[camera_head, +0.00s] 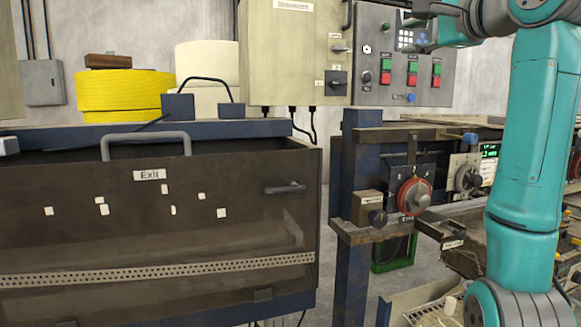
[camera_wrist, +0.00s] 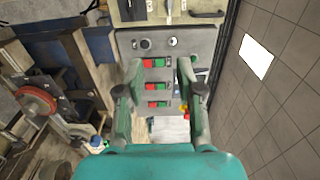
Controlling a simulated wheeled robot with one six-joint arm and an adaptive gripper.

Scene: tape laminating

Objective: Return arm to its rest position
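My teal arm (camera_head: 530,140) stands upright at the right of the head view, bent at the top so that its dark wrist reaches left in front of the control panel (camera_head: 373,85). My gripper (camera_wrist: 160,91) is open in the wrist view, its two fingers well apart with nothing held between them. The grey panel with red and green buttons (camera_wrist: 150,72) shows behind and between the fingers, apart from them as far as I can tell. In the head view the gripper is partly cut off by the top edge.
A dark cabinet marked Exit (camera_head: 150,220) fills the left. Yellow rolls (camera_head: 120,92) and cream rolls (camera_head: 207,65) stand behind it. A machine with a red-rimmed dial (camera_head: 414,197) is beside my arm.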

